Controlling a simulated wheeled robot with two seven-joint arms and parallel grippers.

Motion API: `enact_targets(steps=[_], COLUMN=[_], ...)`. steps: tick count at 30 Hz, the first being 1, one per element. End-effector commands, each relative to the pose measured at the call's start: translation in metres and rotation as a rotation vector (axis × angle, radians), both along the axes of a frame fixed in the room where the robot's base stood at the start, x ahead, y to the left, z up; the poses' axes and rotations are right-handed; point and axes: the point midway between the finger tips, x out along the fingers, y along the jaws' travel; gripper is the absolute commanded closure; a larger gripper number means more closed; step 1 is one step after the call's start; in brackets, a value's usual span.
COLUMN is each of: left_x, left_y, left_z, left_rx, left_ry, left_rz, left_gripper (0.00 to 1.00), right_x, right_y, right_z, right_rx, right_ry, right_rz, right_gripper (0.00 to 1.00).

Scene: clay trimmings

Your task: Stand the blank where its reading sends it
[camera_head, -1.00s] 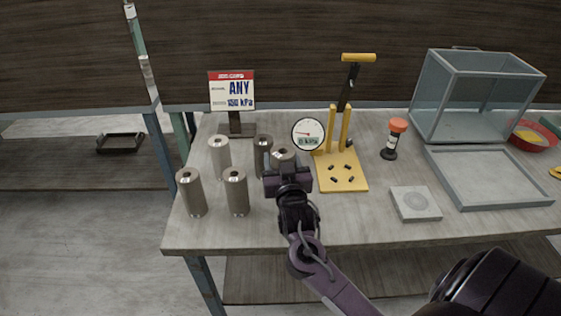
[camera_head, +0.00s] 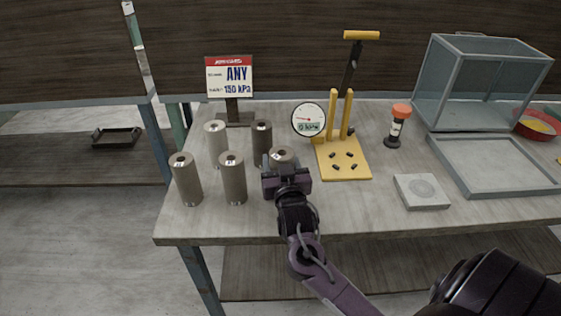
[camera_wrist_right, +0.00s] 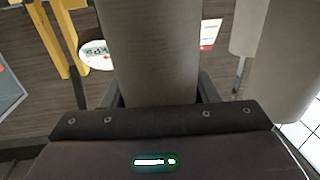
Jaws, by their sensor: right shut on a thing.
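My right gripper (camera_head: 285,178) is shut on a grey cylindrical blank (camera_head: 281,155), whose top shows just beyond the jaws. In the right wrist view the blank (camera_wrist_right: 150,50) stands between the fingers. Several similar cylinders stand to its left: two in front (camera_head: 187,180) (camera_head: 232,178) and two behind (camera_head: 216,145) (camera_head: 262,143). My left gripper is not in view.
An orange-capped dark bottle (camera_head: 397,125), a square pale block (camera_head: 421,191), a grey tray (camera_head: 490,180), a clear box (camera_head: 480,85) and a red bowl (camera_head: 537,124) occupy the right side. The front middle of the table is clear.

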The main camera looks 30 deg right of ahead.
Motion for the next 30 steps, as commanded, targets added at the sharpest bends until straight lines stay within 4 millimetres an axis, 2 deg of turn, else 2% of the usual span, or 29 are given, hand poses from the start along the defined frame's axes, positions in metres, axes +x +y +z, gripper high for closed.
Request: enact_targets(steps=[11,30], left_x=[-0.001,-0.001], left_y=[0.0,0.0], left_z=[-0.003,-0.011], left_rx=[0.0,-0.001], left_ry=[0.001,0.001], left_rz=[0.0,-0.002], left_gripper=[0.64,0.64], right_x=[0.0,-0.001], right_y=[0.0,0.002], right_z=[-0.004,-0.025], right_rx=[-0.001,0.005], right_ry=[-0.004,0.013], right_rz=[0.0,0.004], right_gripper=[0.94,0.94])
